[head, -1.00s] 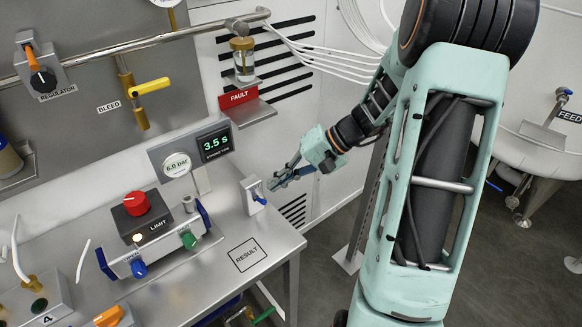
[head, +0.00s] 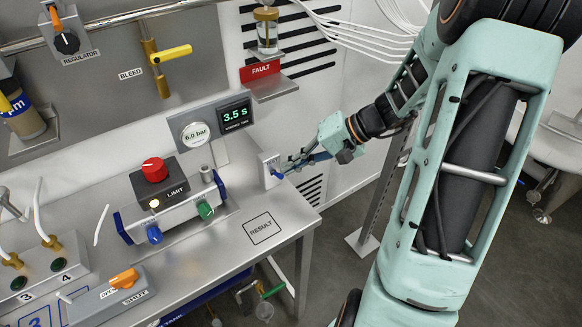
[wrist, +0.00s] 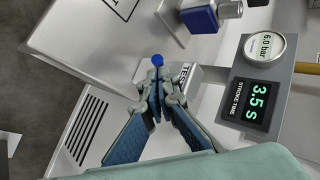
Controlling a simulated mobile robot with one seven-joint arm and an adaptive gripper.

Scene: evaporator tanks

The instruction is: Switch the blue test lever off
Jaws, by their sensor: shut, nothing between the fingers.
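The test box (head: 268,163) is a small pale block at the right end of the steel bench, with a short blue test lever (head: 277,173) on its front. In the wrist view the box (wrist: 190,72) reads "TEST", and the round blue lever end (wrist: 157,60) shows just beyond my fingertips. My gripper (head: 286,168) reaches in from the right, shut and empty, with its tips at or very near the lever. In the wrist view my gripper (wrist: 159,78) hides the lever's lower part. I cannot tell whether the tips touch it.
A display (head: 236,115) reading 3.5 s and a 6.0 bar gauge (head: 196,134) stand behind the bench. A limit box with a red knob (head: 154,169) stands left of the lever. The RESULT square (head: 262,229) is bare.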

